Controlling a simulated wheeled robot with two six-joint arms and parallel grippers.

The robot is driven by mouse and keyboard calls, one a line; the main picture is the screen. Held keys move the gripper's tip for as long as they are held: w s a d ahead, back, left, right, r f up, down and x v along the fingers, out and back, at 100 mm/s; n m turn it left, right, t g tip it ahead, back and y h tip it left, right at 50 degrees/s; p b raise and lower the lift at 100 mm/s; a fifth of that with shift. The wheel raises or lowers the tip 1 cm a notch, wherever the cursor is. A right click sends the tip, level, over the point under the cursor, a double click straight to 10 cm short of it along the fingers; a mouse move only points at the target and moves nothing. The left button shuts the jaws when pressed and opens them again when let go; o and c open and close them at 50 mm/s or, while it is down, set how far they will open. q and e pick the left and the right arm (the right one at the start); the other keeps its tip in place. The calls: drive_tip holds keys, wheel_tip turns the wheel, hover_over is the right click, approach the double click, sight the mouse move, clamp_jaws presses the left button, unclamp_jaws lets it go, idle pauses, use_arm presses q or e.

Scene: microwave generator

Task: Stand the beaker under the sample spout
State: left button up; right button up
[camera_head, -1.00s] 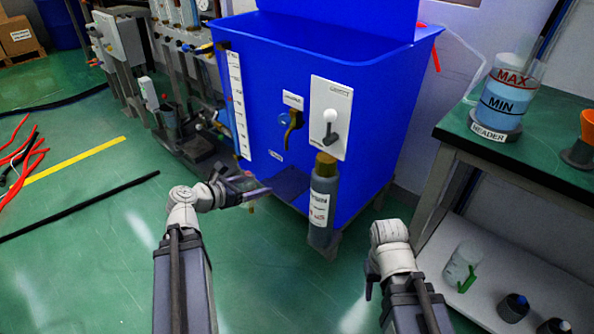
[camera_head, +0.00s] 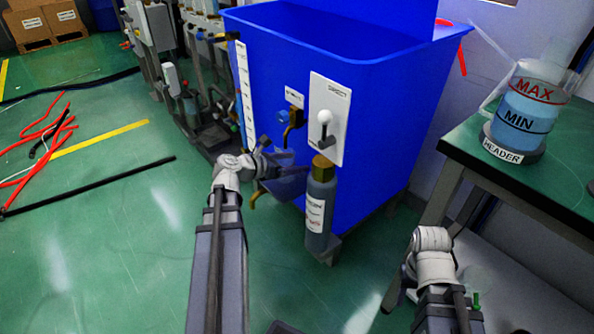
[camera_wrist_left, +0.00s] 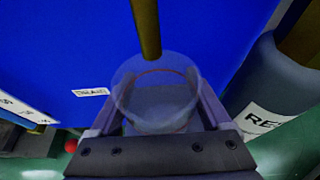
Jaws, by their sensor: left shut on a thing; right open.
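A clear beaker (camera_wrist_left: 155,95) with a thin red line sits between the fingers of my left gripper (camera_wrist_left: 155,115) in the left wrist view. The gripper is shut on it. The brass spout (camera_wrist_left: 146,30) comes down from above and its lower end overlaps the beaker's far rim; I cannot tell the height gap. In the head view my left gripper (camera_head: 284,168) is in front of the blue tank, below the brass tap (camera_head: 293,120), and the beaker is not clear there. My right gripper (camera_head: 396,290) is open and empty near the bench leg, partly hidden by its wrist.
The blue tank (camera_head: 390,110) fills the middle. A grey bottle (camera_head: 319,215) with a brass cap stands close right of my left gripper. A white switch panel (camera_head: 328,95) is above it. The bench (camera_head: 470,140) holds a header vessel (camera_head: 528,110).

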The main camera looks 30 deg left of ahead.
use_arm(q)
drive_tip(key=shift+f+b, duration=0.85)
drive_tip(key=shift+f, duration=0.45)
use_arm(e)
drive_tip(key=shift+w+d+f, duration=0.1)
drive_tip(key=shift+d+f, duration=0.1)
drive_tip(key=shift+f, duration=1.1)
use_arm(q)
drive_tip(key=shift+f, duration=0.2)
drive_tip(key=o, duration=1.4)
use_arm(e)
drive_tip(key=shift+f, duration=0.15)
use_arm(q)
drive_tip(key=shift+r, duration=0.1)
drive_tip(key=shift+r, duration=0.15)
drive_tip(key=shift+p+v, duration=2.3)
drive_tip(key=shift+v, duration=3.75)
use_arm(e)
drive_tip(key=shift+r, duration=2.45)
